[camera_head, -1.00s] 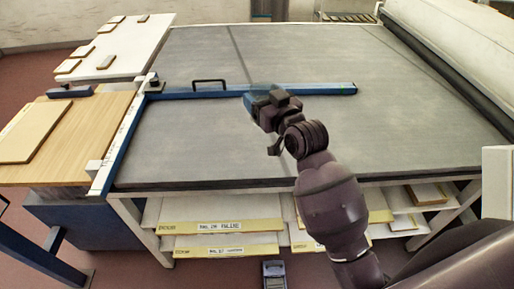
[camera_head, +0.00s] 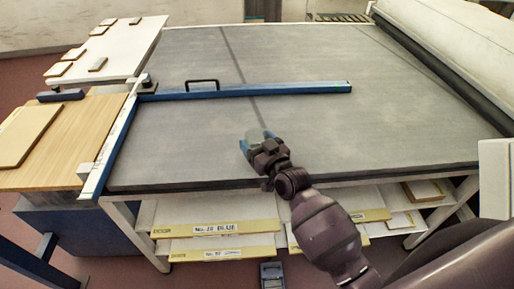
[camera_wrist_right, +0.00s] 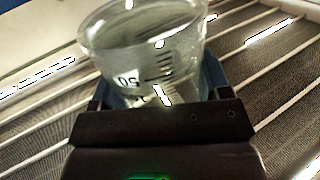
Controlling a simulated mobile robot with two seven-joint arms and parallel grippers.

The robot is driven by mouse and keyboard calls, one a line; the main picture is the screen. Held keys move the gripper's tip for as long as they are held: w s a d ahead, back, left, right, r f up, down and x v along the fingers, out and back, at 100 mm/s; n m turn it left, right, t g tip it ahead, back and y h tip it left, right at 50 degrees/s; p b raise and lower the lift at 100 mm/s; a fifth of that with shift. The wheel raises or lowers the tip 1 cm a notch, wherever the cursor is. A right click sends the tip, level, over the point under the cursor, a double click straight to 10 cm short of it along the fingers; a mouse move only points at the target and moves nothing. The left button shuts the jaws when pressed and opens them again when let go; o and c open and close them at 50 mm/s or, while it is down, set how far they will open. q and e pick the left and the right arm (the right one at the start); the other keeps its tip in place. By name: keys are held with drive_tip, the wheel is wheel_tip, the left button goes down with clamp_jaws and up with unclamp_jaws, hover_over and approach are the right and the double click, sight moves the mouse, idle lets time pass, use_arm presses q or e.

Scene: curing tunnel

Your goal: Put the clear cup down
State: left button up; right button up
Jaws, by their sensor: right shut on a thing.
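The clear cup (camera_wrist_right: 145,45) has dark graduation marks and fills the upper middle of the right wrist view. In the head view it is a small, faint, see-through shape (camera_head: 258,134) at the tip of my right arm. My right gripper (camera_head: 254,145) has blue fingers and is shut on the cup, over the front middle part of the grey table surface (camera_head: 330,110). I cannot tell whether the cup's base touches a surface. My left gripper is not in view.
A blue bar (camera_head: 290,89) with a black handle lies across the grey surface behind the gripper. A wooden board (camera_head: 80,130) is at the left. Labelled trays (camera_head: 215,228) sit on a shelf under the front edge. Much of the grey surface is clear.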

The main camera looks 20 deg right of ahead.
drive_tip(key=shift+f, duration=1.1)
drive_tip(key=shift+f, duration=0.1)
drive_tip(key=o, duration=1)
